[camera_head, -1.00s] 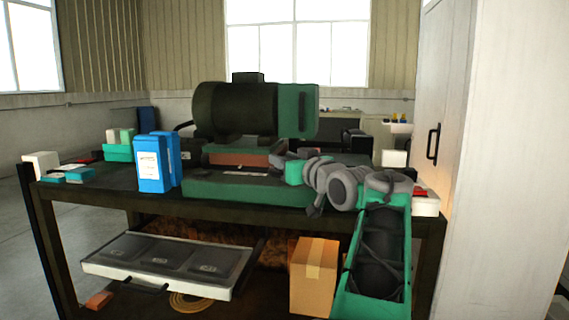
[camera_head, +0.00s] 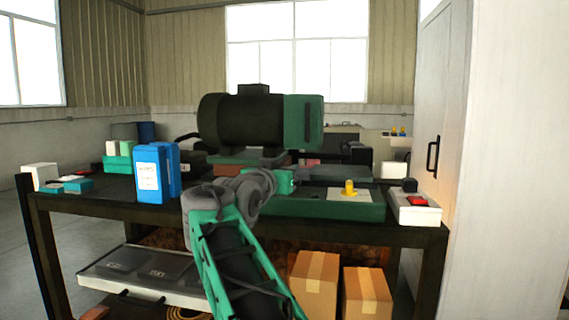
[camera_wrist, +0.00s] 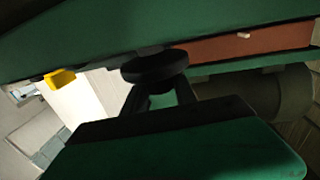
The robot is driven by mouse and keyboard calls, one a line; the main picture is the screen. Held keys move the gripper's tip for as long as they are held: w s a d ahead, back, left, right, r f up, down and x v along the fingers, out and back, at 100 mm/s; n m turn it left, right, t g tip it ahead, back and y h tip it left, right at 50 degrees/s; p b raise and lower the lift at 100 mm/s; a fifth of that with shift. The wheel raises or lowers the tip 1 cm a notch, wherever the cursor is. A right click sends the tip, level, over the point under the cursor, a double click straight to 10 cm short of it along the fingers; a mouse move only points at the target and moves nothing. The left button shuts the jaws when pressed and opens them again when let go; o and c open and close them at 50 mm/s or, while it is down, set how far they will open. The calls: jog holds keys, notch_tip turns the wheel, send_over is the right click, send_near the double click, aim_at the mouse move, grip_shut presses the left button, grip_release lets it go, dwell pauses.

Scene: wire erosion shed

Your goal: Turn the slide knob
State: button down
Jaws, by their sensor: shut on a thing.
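In the wrist view, a dark round knob (camera_wrist: 155,68) sits at the front of a green machine body (camera_wrist: 90,38). I take it to be the slide knob. My gripper (camera_wrist: 158,88) is shut on it, with the two dark fingers reaching its near side. Their exact contact is partly hidden by the knob. In the head view, my arm reaches over the bench to the green machine base (camera_head: 315,207) under the motor. The knob and fingertips are hidden there behind my arm.
A yellow knob (camera_head: 349,187) stands on the base's right part, right of my arm. A dark motor (camera_head: 240,121) is behind. Blue boxes (camera_head: 152,175) stand left and a white box with a red button (camera_head: 416,207) right. A drawer (camera_head: 130,283) and cartons (camera_head: 315,284) sit below.

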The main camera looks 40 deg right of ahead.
jog(key=m+g+p, duration=0.1)
jog(key=g+p, duration=0.1)
jog(key=m+g+h+p, duration=0.1)
jog(key=g+p, duration=0.1)
jog(key=shift+w+r+m+h, duration=0.2)
jog(key=shift+r+m+h, duration=0.1)
jog(key=shift+r+m, duration=0.1)
jog(key=shift+s+f+m+g+p, duration=0.1)
jog(key=shift+m+g+p, duration=0.25)
jog(key=shift+g+p, duration=0.2)
jog(key=shift+s+f+m+g+p, duration=0.1)
jog(key=shift+m+g+p, duration=0.25)
jog(key=shift+g+p, duration=0.2)
jog(key=c, duration=1.2)
grip_release()
jog(key=shift+d+f, duration=0.1)
jog(key=shift+d, duration=0.05)
jog(key=shift+c, duration=0.2)
jog(key=shift+o, duration=1.2)
